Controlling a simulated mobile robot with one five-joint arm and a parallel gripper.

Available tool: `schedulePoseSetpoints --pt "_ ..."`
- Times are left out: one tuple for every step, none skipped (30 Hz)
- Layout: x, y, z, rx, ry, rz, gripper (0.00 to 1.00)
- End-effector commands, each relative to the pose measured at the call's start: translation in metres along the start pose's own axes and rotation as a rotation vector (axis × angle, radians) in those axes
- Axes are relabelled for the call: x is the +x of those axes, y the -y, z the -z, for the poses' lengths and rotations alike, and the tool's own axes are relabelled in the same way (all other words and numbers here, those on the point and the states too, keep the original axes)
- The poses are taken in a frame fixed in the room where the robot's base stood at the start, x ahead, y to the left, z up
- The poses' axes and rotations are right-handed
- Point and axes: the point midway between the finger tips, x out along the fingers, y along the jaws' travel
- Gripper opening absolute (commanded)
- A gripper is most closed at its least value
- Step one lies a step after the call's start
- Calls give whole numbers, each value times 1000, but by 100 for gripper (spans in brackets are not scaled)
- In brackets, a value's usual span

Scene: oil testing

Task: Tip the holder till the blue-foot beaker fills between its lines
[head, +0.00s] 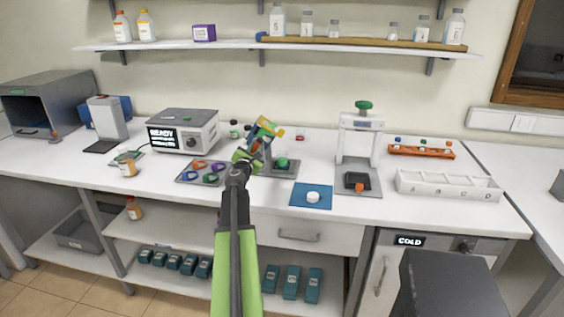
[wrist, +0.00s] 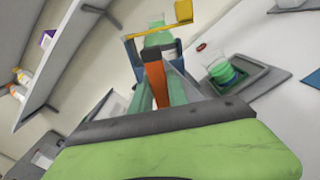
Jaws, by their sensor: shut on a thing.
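My gripper (head: 243,163) is shut on the holder (head: 264,130), which has blue, orange and yellow parts and leans over to one side above the bench. In the wrist view, the holder (wrist: 155,74) stands out beyond the grey jaw edge of my gripper (wrist: 160,122), with green glass or liquid behind its orange bar. A clear beaker with green contents (wrist: 222,72) stands upright on a dark grey plate, right of the holder and apart from it. This beaker also shows in the head view (head: 282,163).
A tray of coloured rings (head: 203,179) lies left of my gripper. A blue mat (head: 297,203) with a white round piece is at the right. Farther right stand a grey press-like stand (head: 344,140) and a white sectioned tray (head: 450,186). A READY box (head: 205,125) stands behind left.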

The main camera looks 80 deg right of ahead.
Motion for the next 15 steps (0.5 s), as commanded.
schedulePoseSetpoints --pt "0 1 0 1 1 2 0" --pt "0 1 0 1 1 2 0" --pt "0 1 0 2 1 2 0" --pt "0 1 0 2 1 2 0" --pt "0 1 0 2 1 2 0" --pt "0 1 0 2 1 2 0" --pt "0 1 0 1 1 2 0" --pt "0 1 0 -7 1 2 0" --pt "0 1 0 -36 1 2 0" --pt "0 1 0 -73 1 2 0" --pt "0 1 0 -123 1 2 0" --pt "0 1 0 -202 1 2 0" --pt "0 1 0 -261 1 2 0" --pt "0 1 0 -317 1 2 0" --pt "0 1 0 -386 1 2 0"
